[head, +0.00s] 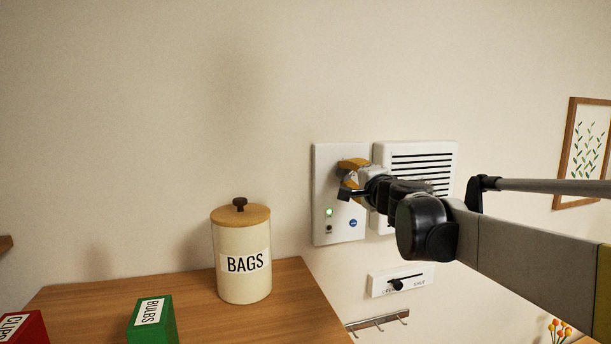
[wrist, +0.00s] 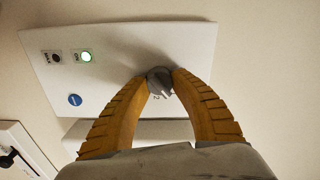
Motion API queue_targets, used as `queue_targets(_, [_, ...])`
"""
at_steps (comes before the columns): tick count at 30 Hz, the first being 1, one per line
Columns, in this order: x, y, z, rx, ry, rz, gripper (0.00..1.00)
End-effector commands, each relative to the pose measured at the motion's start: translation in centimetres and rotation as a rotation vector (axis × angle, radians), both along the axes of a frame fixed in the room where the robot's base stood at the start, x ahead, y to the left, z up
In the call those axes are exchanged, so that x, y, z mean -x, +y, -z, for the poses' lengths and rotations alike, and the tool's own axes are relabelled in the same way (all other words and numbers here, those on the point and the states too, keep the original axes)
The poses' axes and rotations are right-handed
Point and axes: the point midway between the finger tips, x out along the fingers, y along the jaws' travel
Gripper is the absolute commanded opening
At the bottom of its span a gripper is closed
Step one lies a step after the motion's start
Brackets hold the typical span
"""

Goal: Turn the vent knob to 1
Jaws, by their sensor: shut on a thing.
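The vent knob (wrist: 160,82) is a small grey dial on a white wall panel (wrist: 120,60). In the wrist view the yellow fingers of my gripper (wrist: 160,80) close on the knob from both sides. A small mark that looks like a 2 shows beside the knob; other dial marks are hidden by the fingers. In the head view my gripper (head: 347,178) is at the upper part of the panel (head: 325,170) and hides the knob. A green light (head: 329,212) is lit on the panel, with a blue round sticker (head: 353,223) to its right.
A slotted white vent (head: 425,160) is right of the panel. A slider plate (head: 410,279) and hook rail (head: 378,321) are below. A BAGS jar (head: 238,285), a green BULBS box (head: 150,325) and a red CLIPS box (head: 25,328) stand on the wooden top (head: 200,285).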

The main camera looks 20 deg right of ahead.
Motion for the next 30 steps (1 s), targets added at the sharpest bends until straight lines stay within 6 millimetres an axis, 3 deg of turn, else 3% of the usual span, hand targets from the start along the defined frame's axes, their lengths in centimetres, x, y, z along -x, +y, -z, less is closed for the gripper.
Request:
queue_targets(6, [0.0,-0.1,-0.2,-0.003,0.0,0.001,0.0])
queue_targets(7, [0.0,-0.1,-0.2,-0.003,0.0,0.001,0.38])
queue_targets(9, [0.0,-0.1,-0.1,-0.002,0.0,0.001,0.55])
queue_targets(20, [0.5,0.0,-0.1,-0.002,0.0,0.001,0.55])
queue_targets(23, [1.8,-0.1,-0.1,-0.002,0.0,0.002,0.55])
queue_targets(30, [7.3,-0.1,0.0,-0.002,-0.001,0.004,0.55])
